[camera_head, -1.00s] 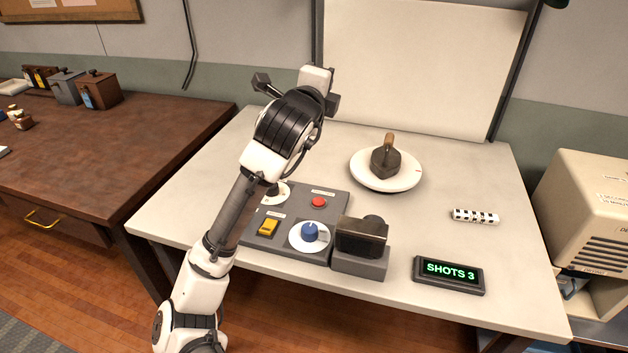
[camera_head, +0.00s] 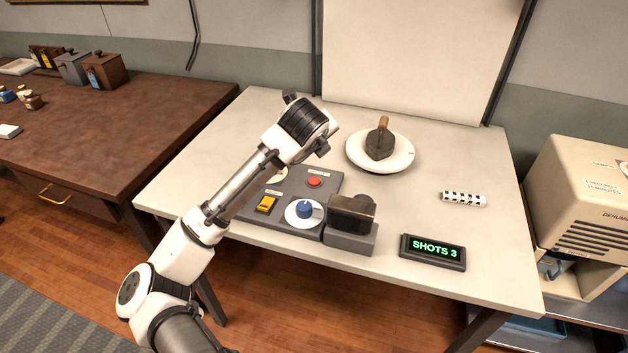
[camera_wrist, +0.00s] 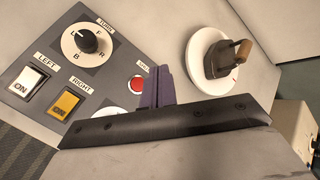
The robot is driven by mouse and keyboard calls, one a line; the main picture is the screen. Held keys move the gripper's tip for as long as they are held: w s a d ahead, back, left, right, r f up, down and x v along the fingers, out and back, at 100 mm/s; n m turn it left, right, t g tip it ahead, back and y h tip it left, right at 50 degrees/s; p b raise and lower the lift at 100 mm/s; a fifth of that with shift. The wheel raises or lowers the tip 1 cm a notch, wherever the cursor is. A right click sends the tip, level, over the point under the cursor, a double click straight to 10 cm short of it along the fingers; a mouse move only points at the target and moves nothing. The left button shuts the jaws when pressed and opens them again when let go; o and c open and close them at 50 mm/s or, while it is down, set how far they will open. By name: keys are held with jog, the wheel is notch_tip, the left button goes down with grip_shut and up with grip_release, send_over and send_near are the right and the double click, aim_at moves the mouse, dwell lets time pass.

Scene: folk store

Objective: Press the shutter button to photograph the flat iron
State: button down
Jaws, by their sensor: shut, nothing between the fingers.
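The red shutter button (camera_head: 314,181) is on the grey control panel (camera_head: 328,183). It also shows in the wrist view (camera_wrist: 137,84), under a partly hidden label. My gripper (camera_wrist: 158,88) is shut and empty; its dark fingers appear just beside the red button, and I cannot tell whether they touch. In the head view the gripper (camera_head: 324,149) is above the back of the panel. The flat iron (camera_head: 380,140) with a wooden handle stands on a round white turntable (camera_head: 399,163). The camera (camera_head: 351,211) sits on a grey block. The display (camera_head: 433,252) reads SHOTS 3.
The panel also bears a yellow right switch (camera_head: 266,204), a white left switch (camera_wrist: 27,89), a black turn knob (camera_wrist: 87,42) and a blue knob (camera_head: 304,209). A striped bar (camera_head: 463,199) lies at the right. A white backdrop (camera_head: 420,60) stands behind.

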aim_at(314, 184)
jog(key=shift+f+b, duration=3.05)
jog(key=shift+f, duration=1.3)
jog(key=shift+f+b, duration=0.35)
jog(key=shift+f, duration=0.05)
jog(key=shift+f+b, duration=0.35)
jog(key=shift+f, duration=0.1)
jog(key=shift+r, duration=0.15)
jog(key=shift+r+p, duration=0.6)
jog(key=shift+r, duration=0.1)
jog(key=shift+r, duration=0.1)
notch_tip(314, 184, up, 5)
jog(key=p, duration=0.3)
jog(key=shift+p, duration=0.3)
